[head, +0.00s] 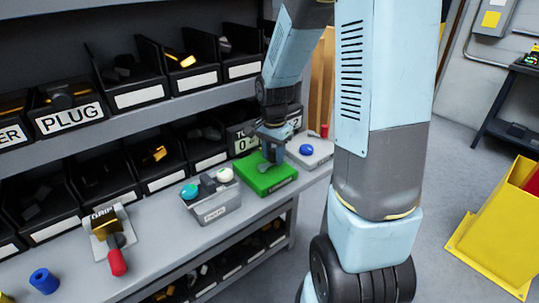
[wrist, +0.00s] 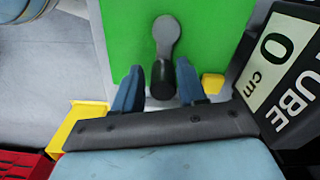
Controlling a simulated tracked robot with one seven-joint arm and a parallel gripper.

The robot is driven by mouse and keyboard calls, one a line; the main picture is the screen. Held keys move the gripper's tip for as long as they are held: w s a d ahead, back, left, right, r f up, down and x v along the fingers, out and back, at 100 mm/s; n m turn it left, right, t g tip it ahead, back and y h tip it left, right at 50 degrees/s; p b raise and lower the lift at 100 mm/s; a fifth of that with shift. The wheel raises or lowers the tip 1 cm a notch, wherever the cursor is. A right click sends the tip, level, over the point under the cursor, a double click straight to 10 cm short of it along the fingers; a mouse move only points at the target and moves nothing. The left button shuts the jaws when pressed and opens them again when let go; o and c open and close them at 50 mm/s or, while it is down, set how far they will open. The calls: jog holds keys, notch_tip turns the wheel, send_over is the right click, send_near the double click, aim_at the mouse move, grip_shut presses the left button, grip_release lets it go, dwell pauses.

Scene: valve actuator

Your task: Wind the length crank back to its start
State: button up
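The length crank (wrist: 166,40) is a grey arm with a black knob (wrist: 162,84), on a green block (wrist: 225,30). In the head view the green block (head: 268,180) stands on the bench, and the crank partly shows below my gripper (head: 272,143). In the wrist view my gripper (wrist: 160,88) is open, its two blue fingers on either side of the black knob, with narrow gaps apparent. Whether a finger touches the knob is hard to tell. A display (wrist: 275,62) beside the block reads "TUBE 0 cm"; it is partly hidden in the head view (head: 243,140).
A grey box with teal and white buttons (head: 212,205) stands left of the green block. A grey plate with a blue button (head: 308,150) is on its right. Bins line the shelves behind. A red-handled grip device (head: 115,240) and blue cylinder (head: 44,280) are further left.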

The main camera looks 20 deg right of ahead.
aim_at(255, 164)
grip_shut()
jog(key=shift+a, duration=0.5)
jog(key=shift+d, duration=0.35)
jog(key=shift+w+n, duration=0.25)
jog(key=shift+n, duration=0.45)
jog(key=n, duration=0.1)
jog(key=w+n, duration=0.1)
jog(key=n, duration=0.1)
jog(key=shift+a, duration=0.2)
jog(key=n, duration=0.3)
jog(key=shift+w+a, duration=0.35)
jog(key=shift+a, duration=0.05)
jog(key=n, duration=0.1)
jog(key=a+n, duration=0.1)
jog(key=n, duration=0.1)
jog(key=a+n, duration=0.1)
jog(key=n, duration=0.1)
jog(key=shift+w, duration=0.35)
jog(key=shift+s+a+n, duration=0.1)
jog(key=shift+a+n, duration=0.3)
jog(key=shift+n, duration=0.8)
jog(key=shift+a+n, duration=0.35)
jog(key=shift+n, duration=0.85)
